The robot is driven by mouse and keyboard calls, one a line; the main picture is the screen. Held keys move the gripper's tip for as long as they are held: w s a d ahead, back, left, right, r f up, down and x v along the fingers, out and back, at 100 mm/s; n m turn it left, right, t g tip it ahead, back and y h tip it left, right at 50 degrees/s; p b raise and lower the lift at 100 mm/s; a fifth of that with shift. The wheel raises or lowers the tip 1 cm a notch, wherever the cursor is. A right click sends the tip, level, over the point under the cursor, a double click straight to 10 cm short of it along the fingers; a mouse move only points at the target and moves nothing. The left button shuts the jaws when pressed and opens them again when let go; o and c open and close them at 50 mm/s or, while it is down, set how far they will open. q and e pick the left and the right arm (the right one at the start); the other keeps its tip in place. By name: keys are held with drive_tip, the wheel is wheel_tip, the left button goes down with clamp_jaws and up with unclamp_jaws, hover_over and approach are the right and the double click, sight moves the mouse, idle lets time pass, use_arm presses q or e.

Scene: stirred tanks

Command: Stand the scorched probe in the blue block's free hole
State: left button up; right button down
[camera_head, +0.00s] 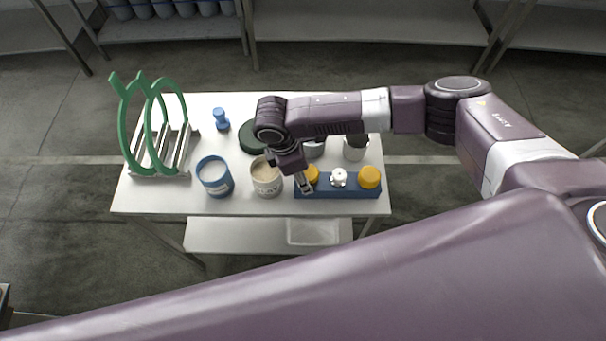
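The blue block (345,193) lies along the front right edge of the white table. Two yellow-topped pieces, one at its left (313,174) and one at its right (369,177), and a white-topped piece (339,177) between them stand at the block. I cannot tell which piece, if any, is scorched, and no free hole is clearly visible. My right gripper (304,185) points down at the block's left end, close beside the left yellow top. Its fingers are small and partly merged with the block, so their opening and any grasp are unclear. My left gripper is out of view.
A blue can (215,188) and a cream tub (266,187) stand left of the block. Behind are a blue piece (221,119), a dark green round item (249,140) and a white cup (355,151). Green rings (122,130) stand in a rack at the left.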

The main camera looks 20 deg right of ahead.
drive_tip(key=shift+f, duration=0.2)
drive_tip(key=c, duration=1.1)
unclamp_jaws()
drive_tip(key=shift+r, duration=0.1)
drive_tip(key=v, duration=1.2)
